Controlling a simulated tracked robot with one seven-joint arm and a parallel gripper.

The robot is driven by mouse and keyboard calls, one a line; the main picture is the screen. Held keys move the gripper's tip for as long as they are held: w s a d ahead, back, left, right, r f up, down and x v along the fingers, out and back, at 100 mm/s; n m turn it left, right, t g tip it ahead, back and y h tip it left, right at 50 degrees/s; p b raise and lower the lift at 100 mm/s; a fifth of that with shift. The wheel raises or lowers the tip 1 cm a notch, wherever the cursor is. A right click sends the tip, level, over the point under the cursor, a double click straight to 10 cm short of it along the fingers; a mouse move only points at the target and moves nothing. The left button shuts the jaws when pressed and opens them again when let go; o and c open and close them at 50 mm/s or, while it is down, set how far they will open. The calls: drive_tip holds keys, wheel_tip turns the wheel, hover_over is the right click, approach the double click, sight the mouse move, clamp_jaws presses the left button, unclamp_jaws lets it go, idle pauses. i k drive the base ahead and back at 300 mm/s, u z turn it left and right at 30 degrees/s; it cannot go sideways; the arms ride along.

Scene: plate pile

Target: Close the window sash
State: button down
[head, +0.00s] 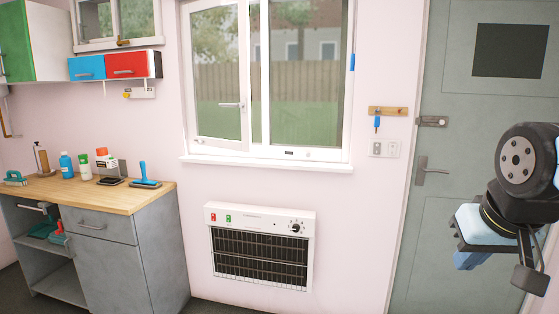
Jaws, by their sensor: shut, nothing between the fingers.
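The window sash (245,75) is the white-framed left pane of the window. Its lower edge slopes more than the window frame below it, so it looks swung partly open into the room, with the left side at the frame. My gripper (529,272) is at the far right edge, in front of the door, well apart from the sash. It is small and seen side-on; it looks shut and empty.
A white heater (260,211) hangs below the window sill (265,164). A wooden-topped cabinet (105,196) with bottles and tools stands at left. A key rack (388,111) and a grey door (455,190) are at right.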

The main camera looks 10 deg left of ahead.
sight(246, 146)
drive_tip(key=u, duration=0.2)
drive_tip(key=i, duration=1.1)
drive_tip(key=u, duration=0.85)
drive_tip(key=i, duration=0.9)
drive_tip(key=u, duration=0.45)
drive_tip(key=k, duration=0.75)
drive_tip(key=u, duration=0.2)
drive_tip(key=i, duration=0.8)
drive_tip(key=z, duration=0.1)
